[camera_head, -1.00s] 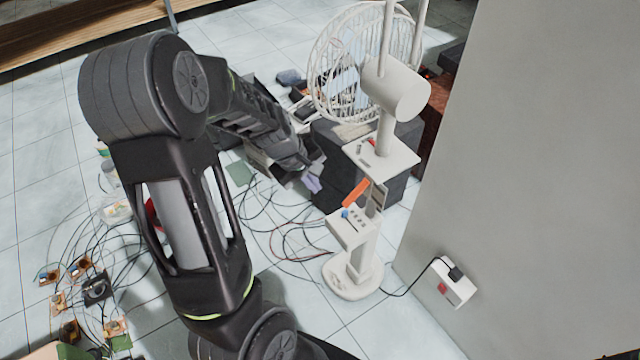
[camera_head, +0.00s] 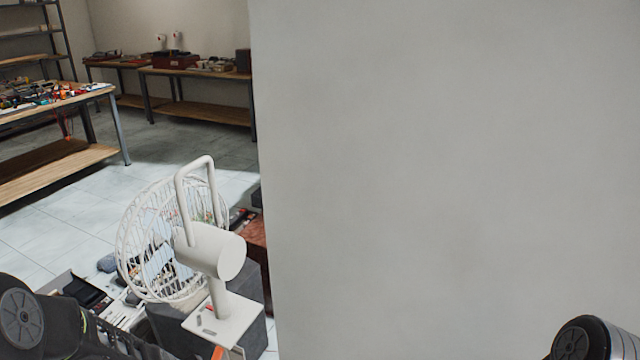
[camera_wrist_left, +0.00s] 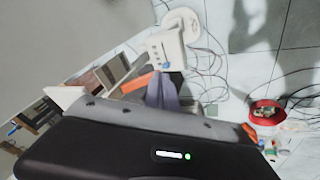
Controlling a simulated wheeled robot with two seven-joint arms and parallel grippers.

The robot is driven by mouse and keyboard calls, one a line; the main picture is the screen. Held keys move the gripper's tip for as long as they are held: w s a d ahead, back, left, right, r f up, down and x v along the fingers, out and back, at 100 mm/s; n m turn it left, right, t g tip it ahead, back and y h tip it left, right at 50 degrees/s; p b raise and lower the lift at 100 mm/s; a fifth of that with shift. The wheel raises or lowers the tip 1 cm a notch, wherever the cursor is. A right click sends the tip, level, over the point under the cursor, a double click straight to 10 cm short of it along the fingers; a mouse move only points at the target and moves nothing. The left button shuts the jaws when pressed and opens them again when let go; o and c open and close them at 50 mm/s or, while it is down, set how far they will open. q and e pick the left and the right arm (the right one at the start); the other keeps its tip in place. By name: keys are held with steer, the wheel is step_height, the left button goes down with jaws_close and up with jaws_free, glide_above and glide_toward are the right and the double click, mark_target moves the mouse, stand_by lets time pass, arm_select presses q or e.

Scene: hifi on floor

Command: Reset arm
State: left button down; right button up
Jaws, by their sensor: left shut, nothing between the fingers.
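My left arm (camera_head: 40,325) is at the lower left of the head view, with its gripper below the frame. In the left wrist view my left gripper (camera_wrist_left: 162,88) shows as two purple-grey fingers that are shut and empty. A white standing fan (camera_head: 215,255) is to the right of my left arm in the head view. Its control box (camera_wrist_left: 166,48) and orange part (camera_wrist_left: 137,83) appear just beyond the fingers in the wrist view; I cannot tell the exact gap. Part of my right arm (camera_head: 592,340) shows at the lower right corner; its gripper is out of view.
A large grey wall (camera_head: 450,170) fills the right of the head view. Dark boxes and clutter stand behind the fan. Workbenches (camera_head: 195,72) stand at the back. A red bowl (camera_wrist_left: 267,112) and loose cables lie on the tiled floor in the wrist view.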

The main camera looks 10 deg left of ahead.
arm_select(q)
steer(key=s+d+f+m+g+h, duration=0.15)
steer(key=s+d+f+m, duration=0.25)
steer(key=d+f, duration=0.6)
steer(key=s+d+f+m+g+h, duration=0.1)
steer(key=s+d+f, duration=0.1)
steer(key=s+d, duration=0.4)
steer(key=s+d+f+m+g+h, duration=0.1)
steer(key=s+d+f+m+g, duration=0.1)
steer(key=s+d, duration=0.5)
steer(key=d, duration=0.4)
steer(key=shift+s+f+h, duration=0.3)
steer(key=shift+h, duration=0.05)
steer(key=c, duration=2.1)
jaws_free()
